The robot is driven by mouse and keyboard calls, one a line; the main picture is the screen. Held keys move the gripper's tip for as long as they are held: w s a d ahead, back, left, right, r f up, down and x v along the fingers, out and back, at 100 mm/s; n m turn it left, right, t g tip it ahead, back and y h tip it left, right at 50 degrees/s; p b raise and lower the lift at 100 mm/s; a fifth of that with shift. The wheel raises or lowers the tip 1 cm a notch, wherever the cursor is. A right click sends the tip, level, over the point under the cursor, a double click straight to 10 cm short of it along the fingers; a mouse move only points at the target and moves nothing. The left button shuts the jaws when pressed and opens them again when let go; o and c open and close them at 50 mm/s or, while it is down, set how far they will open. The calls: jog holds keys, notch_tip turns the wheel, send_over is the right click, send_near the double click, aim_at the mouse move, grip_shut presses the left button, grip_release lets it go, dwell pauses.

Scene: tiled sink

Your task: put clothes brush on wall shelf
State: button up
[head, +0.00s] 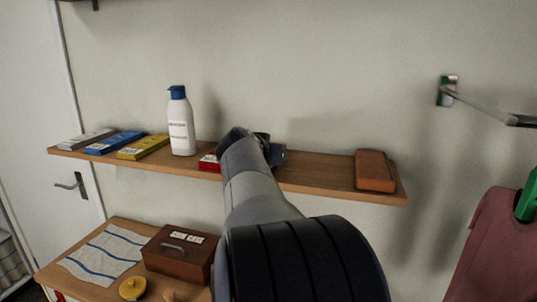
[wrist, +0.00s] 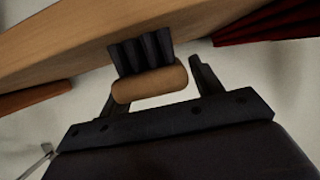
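The clothes brush (wrist: 150,84) has a rounded tan wooden back and dark bristles. In the wrist view it sits between the two dark fingers of my gripper (wrist: 155,70), which appear shut on it across its length. The bristles overlap the wooden wall shelf (wrist: 60,45); whether they touch it I cannot tell. In the head view the wall shelf (head: 318,173) runs across the wall, and my gripper (head: 273,152) is at its middle. My arm hides the brush there.
On the shelf, a red packet (head: 208,163) lies just left of my gripper, and a brown block (head: 374,170) lies at the right end. A white bottle (head: 180,125) and several flat boxes stand further left. Bare shelf lies between gripper and block.

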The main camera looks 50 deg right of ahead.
jog(key=shift+o, duration=0.7)
jog(key=shift+r, duration=0.25)
jog(key=b+v, duration=0.3)
jog(key=v, duration=0.9)
